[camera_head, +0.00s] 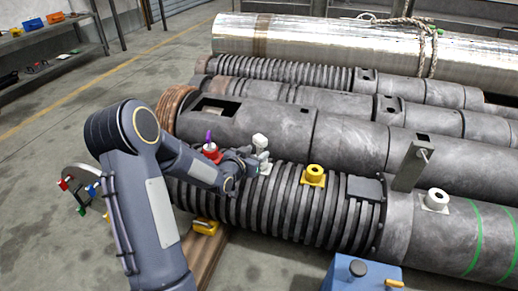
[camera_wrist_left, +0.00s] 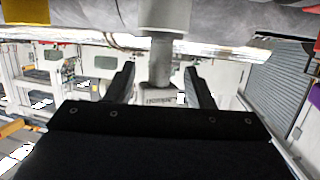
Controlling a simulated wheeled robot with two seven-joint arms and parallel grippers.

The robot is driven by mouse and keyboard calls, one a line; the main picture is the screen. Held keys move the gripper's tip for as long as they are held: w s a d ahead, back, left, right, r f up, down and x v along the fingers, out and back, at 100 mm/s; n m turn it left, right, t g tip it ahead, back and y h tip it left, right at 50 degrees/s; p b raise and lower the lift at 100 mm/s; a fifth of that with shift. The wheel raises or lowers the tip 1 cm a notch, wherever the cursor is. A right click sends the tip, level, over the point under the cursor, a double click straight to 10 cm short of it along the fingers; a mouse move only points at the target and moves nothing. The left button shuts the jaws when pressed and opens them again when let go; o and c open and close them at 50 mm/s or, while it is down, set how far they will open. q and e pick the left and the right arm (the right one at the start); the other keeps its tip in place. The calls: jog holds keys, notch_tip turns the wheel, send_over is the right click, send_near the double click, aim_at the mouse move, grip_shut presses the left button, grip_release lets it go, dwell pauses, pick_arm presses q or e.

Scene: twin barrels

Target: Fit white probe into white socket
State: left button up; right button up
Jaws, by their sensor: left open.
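The white probe (camera_head: 261,141) stands upright on the ribbed dark barrel, left of the picture's middle, over a pale base. The white socket (camera_head: 436,200), a square block with a round hole, sits farther right on the same barrel's smooth part. My left gripper (camera_head: 254,158) is at the probe, below its white head. In the left wrist view the probe's grey stem (camera_wrist_left: 160,62) shows between the two dark fingers, with a gap on each side. The gripper is open. The fingers partly hide the probe's lower end in the head view. My right gripper is in neither view.
A red socket (camera_head: 212,154) with a purple-topped piece stands close left of my gripper. A yellow socket (camera_head: 314,175) and an upright grey plate (camera_head: 411,166) rise between probe and white socket. A blue box (camera_head: 361,274) stands in front. More barrels lie behind.

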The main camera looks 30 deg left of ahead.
pick_arm(q)
jog(key=p+v, duration=0.1)
jog(key=v, duration=0.3)
jog(key=shift+s, duration=0.35)
jog(key=shift+r, duration=0.1)
jog(key=s+d+r+n+g, duration=0.1)
jog(key=s+d+r+g, duration=0.35)
jog(key=s+r, duration=0.4)
jog(key=s+d+r+g+h+p, duration=0.1)
jog(key=s+d, duration=0.3)
jog(key=s, duration=0.3)
jog(key=s+d+g+h, duration=0.2)
jog(key=s+d, duration=0.2)
jog(key=s, duration=0.3)
jog(key=s+d+r+g+h+p, duration=0.1)
jog(key=s+d, duration=0.3)
jog(key=s, duration=0.3)
notch_tip(320, 180, up, 37)
jog(key=p, duration=3.7)
jog(key=shift+r+g+p, duration=0.25)
jog(key=shift+g+p, duration=0.1)
jog(key=shift+s+d, duration=0.1)
jog(key=shift+s, duration=0.05)
